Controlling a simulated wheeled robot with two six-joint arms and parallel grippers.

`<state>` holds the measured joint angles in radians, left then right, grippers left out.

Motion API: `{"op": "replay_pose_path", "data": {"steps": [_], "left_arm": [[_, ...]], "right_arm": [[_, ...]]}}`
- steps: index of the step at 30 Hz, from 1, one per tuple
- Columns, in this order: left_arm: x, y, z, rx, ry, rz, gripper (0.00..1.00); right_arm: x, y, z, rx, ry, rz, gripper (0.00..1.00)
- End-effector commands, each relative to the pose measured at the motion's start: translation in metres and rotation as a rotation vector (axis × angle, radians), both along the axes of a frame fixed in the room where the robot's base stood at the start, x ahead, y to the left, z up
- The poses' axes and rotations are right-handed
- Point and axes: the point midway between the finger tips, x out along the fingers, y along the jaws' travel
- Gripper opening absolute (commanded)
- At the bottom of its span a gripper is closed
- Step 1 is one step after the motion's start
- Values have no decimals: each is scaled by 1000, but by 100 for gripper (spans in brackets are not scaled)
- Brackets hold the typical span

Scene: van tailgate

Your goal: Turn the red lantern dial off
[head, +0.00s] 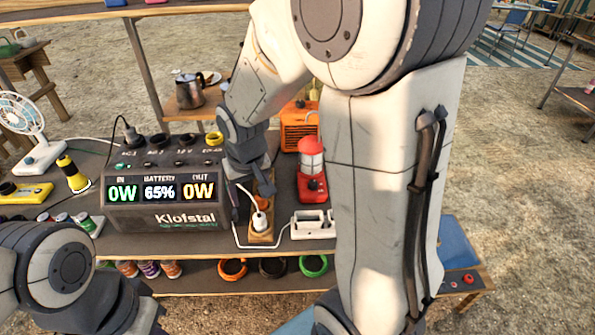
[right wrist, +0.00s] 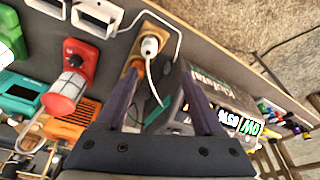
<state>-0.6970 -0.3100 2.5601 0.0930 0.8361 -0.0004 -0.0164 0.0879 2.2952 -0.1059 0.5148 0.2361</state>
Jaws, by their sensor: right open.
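The red lantern (head: 312,160) stands upright on the tabletop, with a clear globe and a red base. Its dial (head: 313,185) is a small dark knob on the front of the base; the setting is too small to read. The right wrist view shows the lantern (right wrist: 66,92) at left and its dial (right wrist: 74,60). My right gripper (head: 252,203) is open and empty, left of the lantern and apart from it, over a wooden socket strip. Its two fingers (right wrist: 158,76) show spread in the right wrist view. Of my left arm only links show at the lower left.
The wooden socket strip (head: 262,237) holds a white plug (head: 259,221) with a cable. The Klofstal power station (head: 160,216) stands left of my right gripper. A white socket block (head: 312,224) lies before the lantern, and an orange box (head: 298,128) stands behind it.

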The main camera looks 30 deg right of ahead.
Motion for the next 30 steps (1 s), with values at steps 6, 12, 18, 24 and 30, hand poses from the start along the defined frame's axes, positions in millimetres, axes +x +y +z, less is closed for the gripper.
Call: {"op": "replay_pose_path", "data": {"steps": [6,12,18,24,30], "left_arm": [[0,0,-10,0,0,0,0],[0,0,-13,0,0,0,0],[0,0,-15,0,0,0,0],[0,0,-22,0,0,0,0],[0,0,-29,0,0,0,0]], "right_arm": [[42,-143,-39,-27,-92,-369,69],[43,-206,-54,-41,-133,-508,69],[47,-218,-74,-42,-136,-525,69],[58,-227,-110,-41,-134,-524,69],[68,-234,-139,-42,-137,-523,69]]}}
